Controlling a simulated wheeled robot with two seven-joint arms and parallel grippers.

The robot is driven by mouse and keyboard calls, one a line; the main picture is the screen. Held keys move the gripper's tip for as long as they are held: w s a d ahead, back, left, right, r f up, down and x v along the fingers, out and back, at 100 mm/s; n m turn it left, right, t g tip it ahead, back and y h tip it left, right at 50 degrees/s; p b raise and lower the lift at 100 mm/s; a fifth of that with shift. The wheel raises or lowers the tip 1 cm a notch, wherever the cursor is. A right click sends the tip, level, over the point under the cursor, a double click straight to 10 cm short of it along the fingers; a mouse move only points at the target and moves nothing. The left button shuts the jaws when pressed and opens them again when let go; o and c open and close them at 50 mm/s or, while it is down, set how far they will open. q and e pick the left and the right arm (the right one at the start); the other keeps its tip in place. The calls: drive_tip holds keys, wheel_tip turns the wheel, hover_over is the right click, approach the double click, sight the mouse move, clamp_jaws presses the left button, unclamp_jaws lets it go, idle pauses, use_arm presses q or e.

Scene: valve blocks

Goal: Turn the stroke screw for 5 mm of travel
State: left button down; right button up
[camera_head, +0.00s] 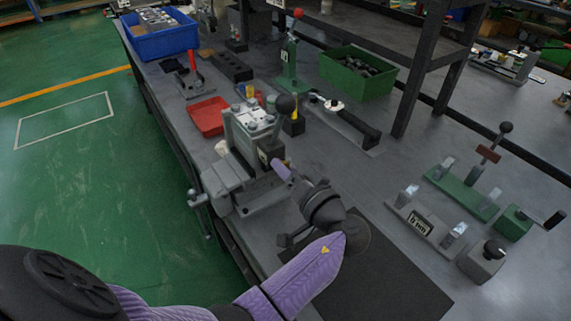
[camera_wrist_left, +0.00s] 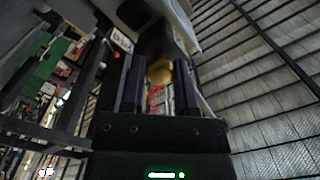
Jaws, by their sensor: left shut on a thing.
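A grey metal valve block (camera_head: 240,130) with bolts on its top stands clamped in a grey vise (camera_head: 225,178) near the table's left edge. My left arm comes in from the lower left, and its gripper (camera_head: 283,170) is at the block's right side. In the left wrist view the two dark fingers (camera_wrist_left: 160,82) are shut on a round brass-coloured part (camera_wrist_left: 160,69), which looks like the stroke screw. That screw is hidden by the gripper in the head view. How far it is turned cannot be told. My right gripper is not in view.
A red tray (camera_head: 208,116), a green press (camera_head: 290,65) and a green bin (camera_head: 358,72) stand farther back. Fixtures on a green base (camera_head: 462,193) stand to the right.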

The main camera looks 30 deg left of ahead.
use_arm(q)
drive_tip(key=shift+r+m+p, duration=0.1)
drive_tip(key=shift+m+p, duration=1.6)
drive_tip(key=shift+m, duration=2.4)
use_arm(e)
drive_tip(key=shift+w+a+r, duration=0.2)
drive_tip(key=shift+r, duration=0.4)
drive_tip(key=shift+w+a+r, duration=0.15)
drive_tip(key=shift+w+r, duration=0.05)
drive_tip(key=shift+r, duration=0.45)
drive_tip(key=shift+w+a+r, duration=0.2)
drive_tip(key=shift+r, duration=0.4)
use_arm(q)
drive_tip(key=shift+c, duration=1.8)
unclamp_jaws()
drive_tip(key=shift+w, duration=0.1)
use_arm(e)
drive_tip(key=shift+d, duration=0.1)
